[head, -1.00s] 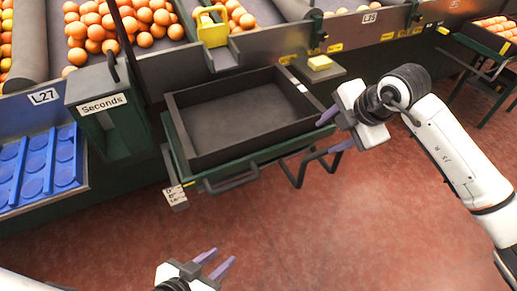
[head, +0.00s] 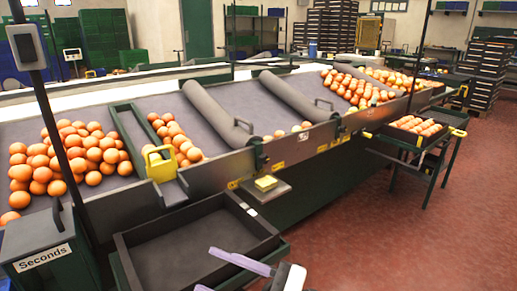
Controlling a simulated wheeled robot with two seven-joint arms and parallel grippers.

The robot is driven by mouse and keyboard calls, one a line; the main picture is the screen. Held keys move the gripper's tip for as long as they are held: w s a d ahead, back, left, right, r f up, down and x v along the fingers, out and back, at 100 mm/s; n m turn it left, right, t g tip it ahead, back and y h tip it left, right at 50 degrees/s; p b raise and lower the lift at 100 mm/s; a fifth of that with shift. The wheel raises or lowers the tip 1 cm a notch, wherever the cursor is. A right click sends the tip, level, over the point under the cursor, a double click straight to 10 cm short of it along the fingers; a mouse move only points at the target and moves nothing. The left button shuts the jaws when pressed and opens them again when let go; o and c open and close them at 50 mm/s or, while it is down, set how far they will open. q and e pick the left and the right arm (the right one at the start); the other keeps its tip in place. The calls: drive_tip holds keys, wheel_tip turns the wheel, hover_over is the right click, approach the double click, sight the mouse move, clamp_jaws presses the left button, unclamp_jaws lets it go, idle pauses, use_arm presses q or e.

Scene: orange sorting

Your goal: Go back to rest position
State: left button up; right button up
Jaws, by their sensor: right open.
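My right gripper (head: 206,270) shows at the bottom edge, over the near right part of the empty black tray (head: 250,209). Its two purple fingers are spread apart with nothing between them, and the lower finger is partly cut off by the frame. I cannot tell how high it is above the tray. Most of the right arm is out of frame. My left gripper is not in view.
The sorting line with oranges (head: 80,160) runs behind the tray. A stand with a crate of oranges (head: 418,126) is at the right. Red floor (head: 430,240) is clear.

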drive_tip(key=d+f+m+t+h+p, duration=0.1)
drive_tip(key=d+f+m+t+h, duration=0.4)
drive_tip(key=d+m, duration=0.4)
drive_tip(key=d+f+m+t+h+p, duration=0.1)
drive_tip(key=d+f+m+t+h, duration=0.3)
drive_tip(key=d+f+m+h, duration=0.35)
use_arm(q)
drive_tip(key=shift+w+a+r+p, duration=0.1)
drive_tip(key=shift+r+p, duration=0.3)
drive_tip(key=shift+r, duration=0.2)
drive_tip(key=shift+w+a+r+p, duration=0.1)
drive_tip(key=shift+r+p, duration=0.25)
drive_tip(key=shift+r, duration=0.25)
use_arm(e)
drive_tip(key=s+d+f+m+g+h, duration=0.1)
drive_tip(key=s+d+f+m+g, duration=0.1)
drive_tip(key=s+f, duration=0.4)
drive_tip(key=s+d+f+m+g+h, duration=0.2)
drive_tip(key=s+d+f+g, duration=0.2)
drive_tip(key=s+f, duration=0.3)
drive_tip(key=s+g, duration=0.1)
drive_tip(key=s, duration=0.2)
drive_tip(key=shift+s+d+f, duration=0.15)
drive_tip(key=shift+d+f, duration=0.05)
drive_tip(key=shift+f, duration=0.05)
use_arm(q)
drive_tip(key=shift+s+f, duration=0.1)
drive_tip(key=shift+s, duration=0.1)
